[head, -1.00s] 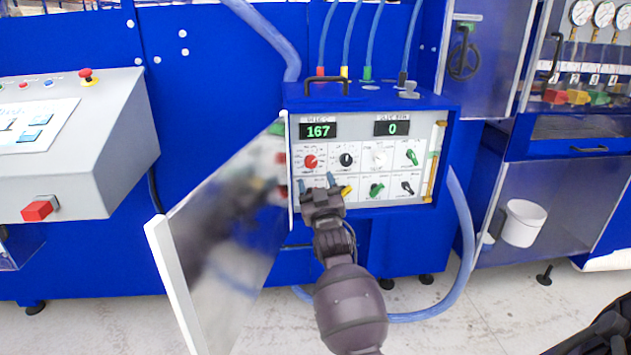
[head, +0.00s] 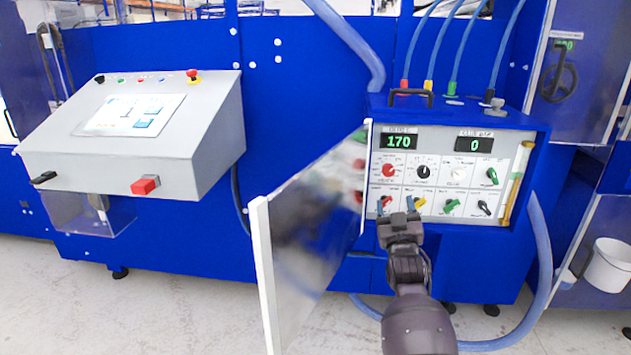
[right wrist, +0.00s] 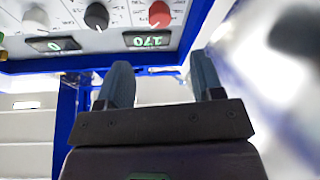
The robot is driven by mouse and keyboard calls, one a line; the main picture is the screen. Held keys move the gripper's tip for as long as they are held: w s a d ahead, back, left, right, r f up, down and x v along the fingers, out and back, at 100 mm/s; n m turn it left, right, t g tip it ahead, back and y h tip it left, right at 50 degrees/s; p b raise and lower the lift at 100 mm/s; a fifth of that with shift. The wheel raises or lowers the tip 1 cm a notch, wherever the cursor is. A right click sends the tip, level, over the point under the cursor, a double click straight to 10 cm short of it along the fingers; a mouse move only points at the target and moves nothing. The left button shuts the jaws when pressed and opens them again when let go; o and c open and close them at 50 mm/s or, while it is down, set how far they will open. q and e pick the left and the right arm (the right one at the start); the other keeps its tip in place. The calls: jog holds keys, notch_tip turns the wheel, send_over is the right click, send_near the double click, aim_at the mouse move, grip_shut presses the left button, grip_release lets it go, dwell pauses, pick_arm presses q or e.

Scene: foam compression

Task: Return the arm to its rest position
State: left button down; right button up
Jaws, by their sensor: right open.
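My right arm reaches up from the bottom of the head view, with the right gripper (head: 399,207) in front of the lower left of a control panel (head: 457,170). The gripper is open and nothing shows between its fingers. In the right wrist view the two blue-grey fingers (right wrist: 163,82) stand apart, with the panel (right wrist: 115,15) upside down beyond them. In the head view a red knob (head: 385,201) and a yellow knob (head: 417,204) show just beyond the fingertips; I cannot tell whether they touch. My left gripper is not in view.
The panel's door (head: 310,230) hangs open just left of my right arm. A blue hose (head: 541,250) curves down on the right. A grey console (head: 140,140) with a red button stands at the left. A white bucket (head: 606,264) is at far right. Pale floor is clear in front.

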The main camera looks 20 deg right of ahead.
jog(key=shift+f, duration=0.1)
jog(key=s+a+f+n+g+y+p, duration=0.2)
jog(key=s+a+f+g+y+p, duration=0.1)
jog(key=s+a+f+y, duration=0.65)
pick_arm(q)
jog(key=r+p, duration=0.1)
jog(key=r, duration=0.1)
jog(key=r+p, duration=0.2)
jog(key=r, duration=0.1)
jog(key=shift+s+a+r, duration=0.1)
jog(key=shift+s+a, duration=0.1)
pick_arm(e)
jog(key=s+a+f+g, duration=0.2)
jog(key=s+f, duration=0.2)
jog(key=s, duration=0.5)
jog(key=s+a+f+n+g, duration=0.1)
jog(key=s+a+f+g, duration=0.1)
jog(key=s, duration=0.8)
jog(key=s+a+f+g, duration=0.2)
jog(key=s+a+f, duration=0.1)
jog(key=s+f, duration=0.4)
jog(key=s, duration=0.3)
jog(key=shift+s+a, duration=0.15)
jog(key=shift+a, duration=0.2)
